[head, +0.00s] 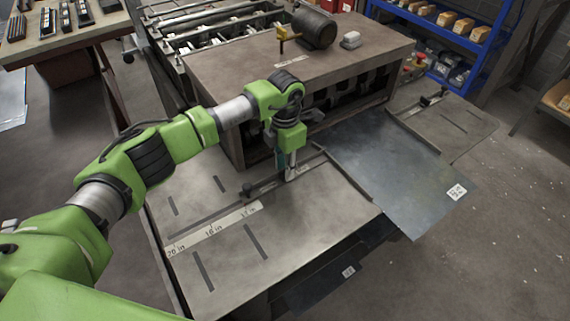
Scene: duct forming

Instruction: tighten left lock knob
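My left gripper (290,174) points down at the back of the left grey table wing (310,215), at the right end of a dark bar (265,184) lying across it. A similar bar with a dark knob (425,102) sits on the right wing (462,128). My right gripper is out of view.
A brown machine housing (225,75) with a dark motor (314,28) rises behind my gripper. A sheet of metal (390,165) lies between the wings. A ruler strip (213,231) and slots mark the left wing. A blue shelf (478,45) stands at the back right.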

